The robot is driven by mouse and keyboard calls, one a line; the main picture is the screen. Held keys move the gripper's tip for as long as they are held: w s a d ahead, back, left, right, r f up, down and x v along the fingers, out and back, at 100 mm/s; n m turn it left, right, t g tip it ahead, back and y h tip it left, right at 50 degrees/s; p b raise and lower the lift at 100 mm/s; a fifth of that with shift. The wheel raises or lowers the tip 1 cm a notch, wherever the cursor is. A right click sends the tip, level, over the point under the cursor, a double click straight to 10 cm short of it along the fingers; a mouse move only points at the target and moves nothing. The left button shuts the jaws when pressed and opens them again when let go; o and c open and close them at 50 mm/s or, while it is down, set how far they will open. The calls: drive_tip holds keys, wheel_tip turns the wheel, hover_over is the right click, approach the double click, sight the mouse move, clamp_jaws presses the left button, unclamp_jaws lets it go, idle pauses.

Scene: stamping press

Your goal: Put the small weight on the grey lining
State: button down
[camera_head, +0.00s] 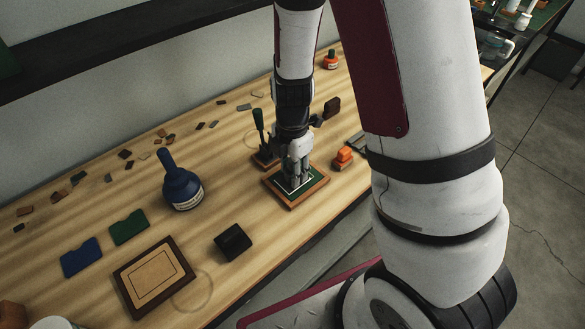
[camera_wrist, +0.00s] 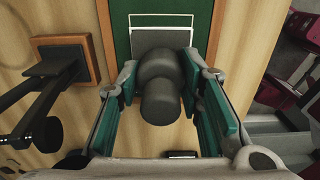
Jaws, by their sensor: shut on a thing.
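The small weight (camera_wrist: 160,95) is a dark grey, knobbed cylinder. In the wrist view it sits between the green-padded fingers of my gripper (camera_wrist: 163,80), which is shut on it. Beyond the weight lies a grey rectangle with a pale border (camera_wrist: 160,38), apparently the grey lining, on a green board (camera_wrist: 205,20) with a wooden rim. The weight hides its near part. In the head view my gripper (camera_head: 296,182) points down over the wood-rimmed green board (camera_head: 317,184), and the weight is hidden. I cannot tell whether the weight touches the lining.
A blue bottle (camera_head: 182,185), a black block (camera_head: 232,242) and a framed pad (camera_head: 153,278) stand further left. Scraps lie along the back.

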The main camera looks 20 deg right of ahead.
drive_tip(key=shift+f, duration=0.1)
drive_tip(key=c, duration=1.1)
unclamp_jaws()
wheel_tip(320, 180, up, 12)
drive_tip(key=shift+f, duration=0.25)
drive_tip(key=shift+r, duration=0.6)
drive_tip(key=s+r+m+t, duration=0.5)
drive_tip(key=s+r+m, duration=0.9)
drive_tip(key=m, duration=0.7)
drive_tip(key=shift+s+r+m+t, duration=0.3)
drive_tip(key=shift+s+r, duration=0.1)
drive_tip(key=shift+r, duration=1.35)
